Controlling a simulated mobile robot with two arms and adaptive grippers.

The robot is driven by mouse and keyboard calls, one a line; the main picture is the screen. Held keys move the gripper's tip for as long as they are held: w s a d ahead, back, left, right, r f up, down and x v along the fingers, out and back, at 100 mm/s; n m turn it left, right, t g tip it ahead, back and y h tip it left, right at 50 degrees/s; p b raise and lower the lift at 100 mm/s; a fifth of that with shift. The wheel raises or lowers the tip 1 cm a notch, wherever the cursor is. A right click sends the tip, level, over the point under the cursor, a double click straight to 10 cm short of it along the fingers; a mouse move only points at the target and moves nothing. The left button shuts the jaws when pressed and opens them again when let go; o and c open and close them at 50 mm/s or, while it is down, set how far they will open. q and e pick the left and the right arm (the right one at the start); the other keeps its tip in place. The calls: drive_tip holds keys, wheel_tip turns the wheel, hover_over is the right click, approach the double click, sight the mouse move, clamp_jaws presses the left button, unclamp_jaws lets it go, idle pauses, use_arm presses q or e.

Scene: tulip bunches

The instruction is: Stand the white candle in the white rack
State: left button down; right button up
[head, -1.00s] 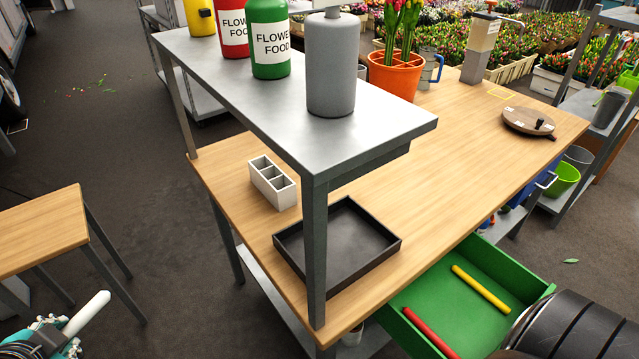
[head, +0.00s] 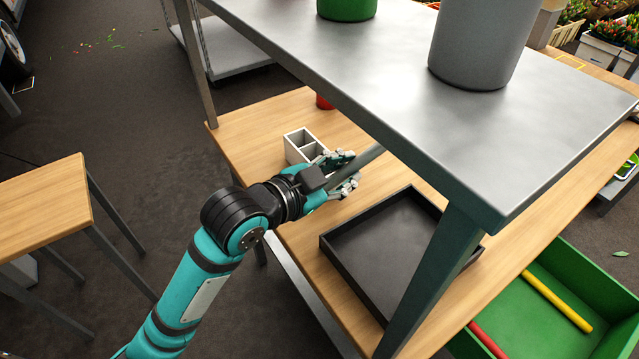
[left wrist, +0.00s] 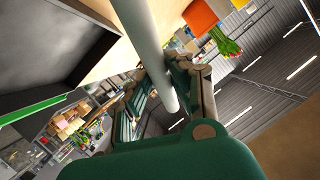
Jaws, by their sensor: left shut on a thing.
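The white candle (head: 364,160) is in the fingers of my left gripper (head: 341,176), under the raised metal shelf. It looks grey in the shade and is tilted, its upper end toward the right. The left wrist view shows the candle (left wrist: 146,45) running between the two fingers (left wrist: 167,92). The white rack (head: 298,143) stands on the wooden table just behind and left of the gripper. Its open compartments show on top, and its right part is partly hidden by the hand. The candle is apart from the compartments. My right gripper is not in view.
The metal shelf (head: 400,100) hangs over the hand, with a leg (head: 432,275) at the front. A black tray (head: 345,255) lies right of the gripper. A green drawer (head: 600,290) holds a yellow candle (head: 556,300) and a red candle (head: 487,340).

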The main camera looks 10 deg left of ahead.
sight(358, 158)
use_arm(q)
drive_tip(key=d+r+n+t+h+b, duration=0.1)
drive_tip(key=n+t+b, duration=0.1)
drive_tip(key=w+n+t+h+b, duration=0.1)
drive_tip(key=n+t+b, duration=0.1)
drive_tip(key=d+r+n+t+h+b, duration=0.1)
drive_tip(key=n+t+b, duration=0.1)
drive_tip(key=b, duration=0.1)
drive_tip(key=shift+w+d+r+t+h, duration=0.2)
drive_tip(key=shift+d+r+t+h, duration=0.1)
drive_tip(key=shift+d, duration=0.05)
drive_tip(key=shift+w+a+r, duration=0.1)
drive_tip(key=shift+w+a, duration=0.05)
drive_tip(key=shift+a, duration=0.15)
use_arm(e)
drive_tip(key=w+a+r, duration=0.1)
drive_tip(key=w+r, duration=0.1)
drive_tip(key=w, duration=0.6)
use_arm(q)
drive_tip(key=w+a+f+b, duration=0.4)
drive_tip(key=w+a+b, duration=0.2)
drive_tip(key=w+a, duration=0.4)
drive_tip(key=shift+w+a+f, duration=0.35)
drive_tip(key=shift+a, duration=0.25)
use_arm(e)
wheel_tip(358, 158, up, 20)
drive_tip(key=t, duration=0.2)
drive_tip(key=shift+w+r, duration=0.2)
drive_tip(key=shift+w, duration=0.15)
